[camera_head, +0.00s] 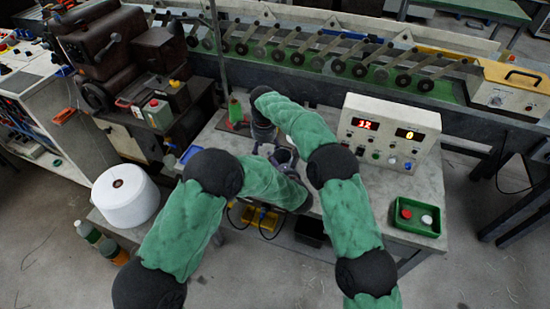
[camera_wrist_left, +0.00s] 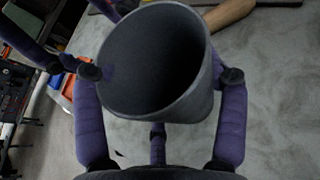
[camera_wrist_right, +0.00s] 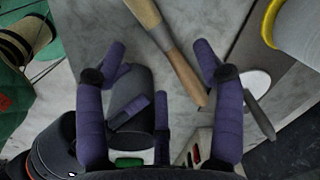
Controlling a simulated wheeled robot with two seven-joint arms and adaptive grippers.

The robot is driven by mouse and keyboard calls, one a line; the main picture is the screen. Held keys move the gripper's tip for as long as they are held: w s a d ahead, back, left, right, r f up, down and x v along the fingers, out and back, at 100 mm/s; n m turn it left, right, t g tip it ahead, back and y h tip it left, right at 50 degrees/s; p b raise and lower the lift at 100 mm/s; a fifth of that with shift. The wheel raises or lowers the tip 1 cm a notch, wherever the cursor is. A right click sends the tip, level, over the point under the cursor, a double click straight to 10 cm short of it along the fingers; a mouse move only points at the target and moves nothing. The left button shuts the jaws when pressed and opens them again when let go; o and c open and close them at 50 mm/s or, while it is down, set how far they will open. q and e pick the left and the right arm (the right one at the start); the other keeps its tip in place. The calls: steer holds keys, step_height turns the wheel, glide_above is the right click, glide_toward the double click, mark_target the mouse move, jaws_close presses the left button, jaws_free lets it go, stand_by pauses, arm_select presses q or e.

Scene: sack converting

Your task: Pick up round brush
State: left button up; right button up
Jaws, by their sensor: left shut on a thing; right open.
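A tool with a pale wooden handle (camera_wrist_right: 180,65) lies over the grey bench top in the right wrist view. Its other end runs out of the frame, so I cannot tell whether it is the round brush. My right gripper (camera_wrist_right: 160,60) is open, with its purple fingers spread to either side of the handle's near end and nothing between them. My left gripper (camera_wrist_left: 158,74) is shut on a dark grey cup (camera_wrist_left: 205,90), whose open mouth faces the left wrist camera. In the head view my arms partly hide the grippers and the cup (camera_head: 283,156).
A white roll (camera_head: 124,196) stands at the left. A yellow-rimmed round object (camera_wrist_right: 300,28) is near my right gripper.

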steer(key=shift+f, duration=2.6)
jaws_close()
step_height(320, 180, up, 10)
